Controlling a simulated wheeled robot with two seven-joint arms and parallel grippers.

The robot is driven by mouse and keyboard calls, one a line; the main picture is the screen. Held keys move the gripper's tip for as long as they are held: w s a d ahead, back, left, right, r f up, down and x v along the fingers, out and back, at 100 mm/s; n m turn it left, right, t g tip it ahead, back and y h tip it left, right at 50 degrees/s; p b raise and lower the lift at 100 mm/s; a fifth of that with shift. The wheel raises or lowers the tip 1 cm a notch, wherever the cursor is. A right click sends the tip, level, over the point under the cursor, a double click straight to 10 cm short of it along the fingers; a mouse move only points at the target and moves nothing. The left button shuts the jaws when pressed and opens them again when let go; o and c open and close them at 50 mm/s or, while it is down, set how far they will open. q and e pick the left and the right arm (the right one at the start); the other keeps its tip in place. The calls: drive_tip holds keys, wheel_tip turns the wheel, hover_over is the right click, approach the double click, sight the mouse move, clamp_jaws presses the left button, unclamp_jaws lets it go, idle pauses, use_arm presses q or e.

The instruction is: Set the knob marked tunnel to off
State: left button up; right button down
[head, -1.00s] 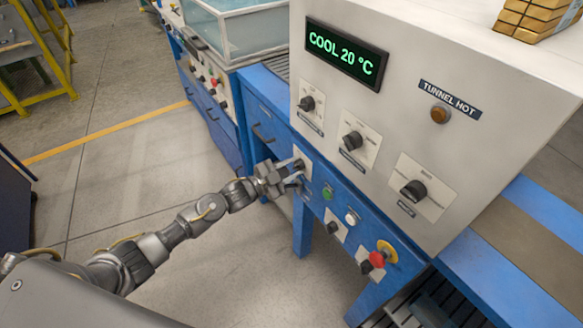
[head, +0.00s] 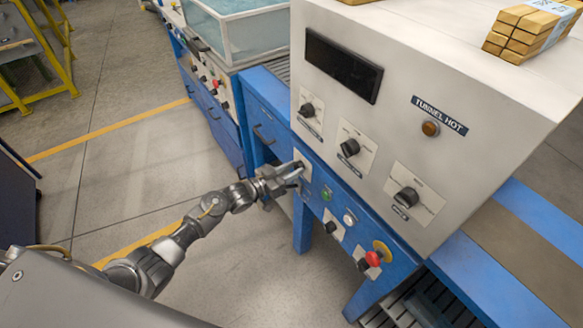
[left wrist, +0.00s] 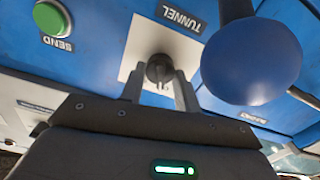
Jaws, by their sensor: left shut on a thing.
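The tunnel knob (left wrist: 158,72) is a dark knob on a pale plate (left wrist: 138,46) in the left wrist view, beside the label TUNNEL (left wrist: 181,16). My left gripper (left wrist: 159,90) has its two fingers on either side of this knob and is shut on it. In the head view my left gripper (head: 297,175) is at the blue front panel, below the pale cabinet, and hides most of the knob. The display (head: 343,65) on the cabinet is dark. My right gripper is not in view.
A green SEND button (left wrist: 52,18) and a rounded blue object (left wrist: 250,60) are close to the gripper. Other dark knobs (head: 349,148) sit on the cabinet face above. A red button (head: 373,258) is lower right. Open floor (head: 110,190) lies left.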

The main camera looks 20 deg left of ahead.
use_arm(q)
drive_tip(key=shift+n, duration=0.8)
drive_tip(key=o, duration=1)
drive_tip(key=v, duration=1.1)
drive_tip(key=shift+d, duration=0.1)
